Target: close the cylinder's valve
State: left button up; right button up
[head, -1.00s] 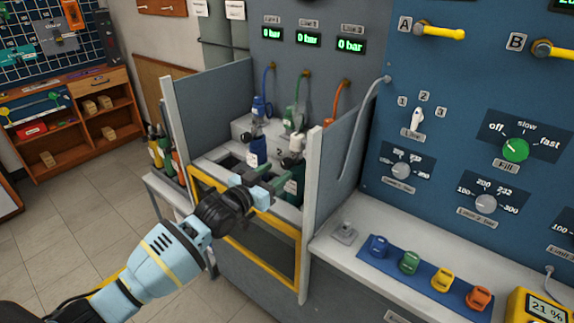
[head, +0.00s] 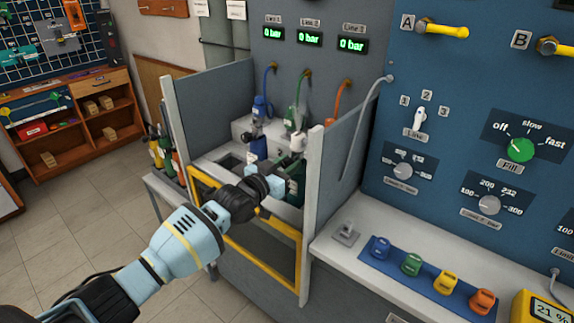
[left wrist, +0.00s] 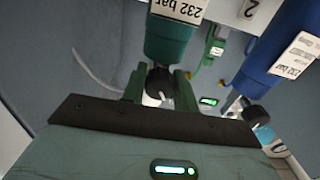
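The green cylinder (head: 296,172) stands in the cylinder bay, in the middle of the head view, its lower part hidden behind my gripper. In the left wrist view the green cylinder (left wrist: 168,40) shows upside down with a 232 bar label. Its black valve knob (left wrist: 158,82) with a pale face lies between the two fingers of my left gripper (left wrist: 160,88). The fingers stand apart on either side of the knob; I cannot tell whether they touch it. In the head view my left gripper (head: 274,184) is at the bay's front. My right gripper is not in view.
A blue cylinder (head: 258,147) stands left of the green one; its knob (left wrist: 255,115) is close to my fingers. Grey side panels and a yellow-framed front gate (head: 262,250) bound the bay. The blue control panel (head: 460,100) is to the right.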

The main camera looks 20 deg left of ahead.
pick_arm(q)
jog(key=c, duration=0.4)
jog(key=shift+c, duration=0.2)
jog(key=shift+m, duration=0.4)
jog(key=m, duration=0.4)
jog(key=shift+m+p, duration=0.4)
jog(key=shift+m, duration=0.7)
jog(key=o, duration=1)
